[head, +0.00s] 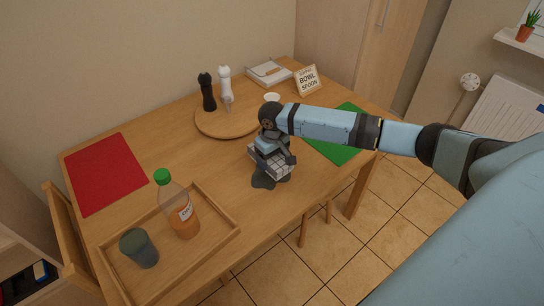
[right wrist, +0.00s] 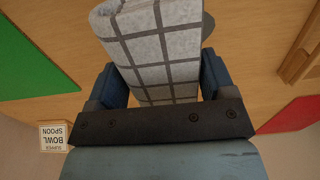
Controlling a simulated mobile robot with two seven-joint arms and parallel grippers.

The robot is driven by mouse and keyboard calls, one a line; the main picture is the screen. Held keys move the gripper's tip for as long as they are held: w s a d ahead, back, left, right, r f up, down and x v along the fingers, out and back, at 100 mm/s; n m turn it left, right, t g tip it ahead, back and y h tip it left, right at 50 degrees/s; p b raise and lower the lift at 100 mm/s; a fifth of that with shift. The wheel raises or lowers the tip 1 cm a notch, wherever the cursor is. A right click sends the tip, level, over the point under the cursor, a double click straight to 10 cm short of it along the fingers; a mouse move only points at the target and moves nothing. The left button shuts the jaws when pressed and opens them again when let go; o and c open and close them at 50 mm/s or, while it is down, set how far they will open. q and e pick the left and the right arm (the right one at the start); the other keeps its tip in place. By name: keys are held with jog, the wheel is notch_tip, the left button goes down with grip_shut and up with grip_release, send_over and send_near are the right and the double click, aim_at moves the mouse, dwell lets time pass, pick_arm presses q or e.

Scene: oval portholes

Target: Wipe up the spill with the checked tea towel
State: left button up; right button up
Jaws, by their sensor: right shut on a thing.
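The checked tea towel (head: 272,163) is a thick grey-white pad with dark grid lines. My right gripper (head: 272,149) is shut on it and points down over the table's front part. In the right wrist view the towel (right wrist: 155,45) sits between the two blue fingers of the gripper (right wrist: 160,82). The spill (head: 263,182) is a dark grey patch on the wood, below and in front of the towel. The towel covers part of it, and I cannot tell whether they touch. A grey edge of the spill (right wrist: 208,24) shows beside the towel. My left gripper is out of view.
A wooden tray (head: 222,237) at the front left holds an orange bottle (head: 180,213) and a grey-green cup (head: 140,249). A round board (head: 212,126) behind carries a black and a white mill. A red mat (head: 104,172) lies left, a green mat (head: 338,147) right.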

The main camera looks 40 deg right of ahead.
notch_tip(320, 180, down, 4)
jog(key=b, duration=0.3)
jog(key=shift+b, duration=0.3)
jog(key=shift+f+b, duration=0.35)
jog(key=shift+b, duration=0.1)
jog(key=shift+f+b, duration=0.5)
jog(key=shift+b, duration=0.2)
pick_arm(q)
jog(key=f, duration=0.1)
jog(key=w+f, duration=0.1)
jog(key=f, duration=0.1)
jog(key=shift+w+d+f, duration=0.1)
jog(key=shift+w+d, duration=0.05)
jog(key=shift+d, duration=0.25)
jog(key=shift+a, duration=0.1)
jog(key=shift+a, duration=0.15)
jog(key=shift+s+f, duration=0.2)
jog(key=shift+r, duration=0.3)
pick_arm(e)
jog(key=shift+f, duration=0.55)
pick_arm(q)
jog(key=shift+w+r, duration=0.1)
